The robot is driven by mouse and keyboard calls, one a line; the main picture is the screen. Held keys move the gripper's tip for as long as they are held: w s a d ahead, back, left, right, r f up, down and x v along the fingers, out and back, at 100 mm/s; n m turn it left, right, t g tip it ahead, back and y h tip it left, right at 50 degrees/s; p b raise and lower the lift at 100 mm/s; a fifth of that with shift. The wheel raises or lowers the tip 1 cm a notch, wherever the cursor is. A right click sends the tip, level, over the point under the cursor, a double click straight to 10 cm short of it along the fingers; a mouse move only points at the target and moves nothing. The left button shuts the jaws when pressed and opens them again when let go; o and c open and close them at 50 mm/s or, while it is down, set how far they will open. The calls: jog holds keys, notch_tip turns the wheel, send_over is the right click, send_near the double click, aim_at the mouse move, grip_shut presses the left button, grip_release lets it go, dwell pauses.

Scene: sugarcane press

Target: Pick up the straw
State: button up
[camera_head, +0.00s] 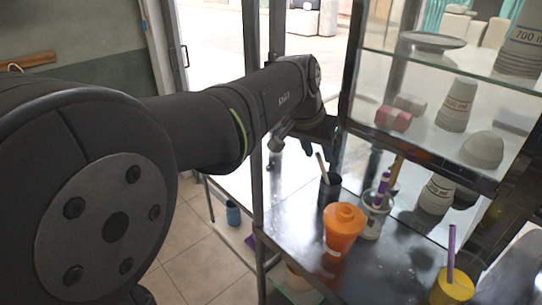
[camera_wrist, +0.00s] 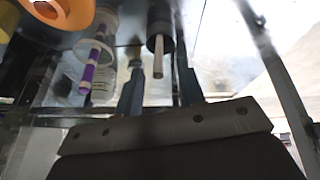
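A pale straw (camera_head: 321,167) leans in a dark cup (camera_head: 329,190) on the metal counter. In the wrist view, the pale straw (camera_wrist: 158,58) sticks out of the dark cup (camera_wrist: 160,22). My gripper (camera_wrist: 159,76) is open, its two fingers apart with nothing held. The straw's end appears between the fingers in that view, with no clear contact. In the head view, my gripper is dark and partly hidden by the wrist, just above the cup. A purple straw (camera_head: 383,186) stands in a clear cup (camera_head: 374,218); that purple straw also shows in the wrist view (camera_wrist: 88,76).
An orange lidded container (camera_head: 343,235) stands in front of the dark cup. A yellow cup (camera_head: 452,288) with another purple straw (camera_head: 451,244) is at the lower right. A glass-shelved cabinet (camera_head: 440,55) with several stacked cups rises behind. A metal post (camera_head: 257,205) stands left of the counter.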

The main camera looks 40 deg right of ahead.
aim_at(322, 164)
jog(key=x, duration=0.5)
jog(key=shift+f, duration=0.3)
jog(key=shift+c, duration=0.3)
grip_shut()
